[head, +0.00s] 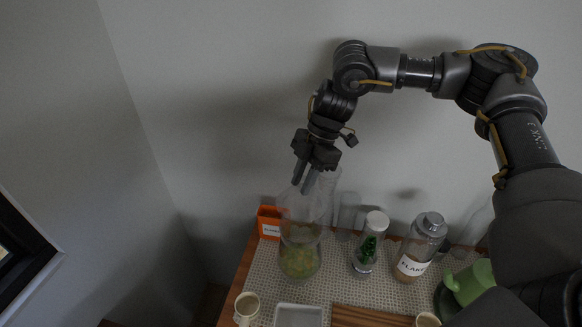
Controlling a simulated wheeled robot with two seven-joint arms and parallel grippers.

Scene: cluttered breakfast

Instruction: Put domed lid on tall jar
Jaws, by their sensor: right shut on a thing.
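The tall jar (300,263) is clear glass with yellow-green contents and stands upright at the back left of the table. My right gripper (304,186) points down above it and is shut on a clear, hard-to-see piece, which looks like the domed lid (300,203). The lid is at the jar's top in the picture. I cannot tell whether it touches the rim, as both are see-through and overlap. My left gripper is not in view.
An orange box (268,222) stands behind the jar. Clear glasses (347,212), a white-capped jar (370,245) and a flakes jar (420,250) stand to the right. A cream mug (247,307), a white dish (298,316) and a green mug (470,283) are nearer. The table's left edge is close.

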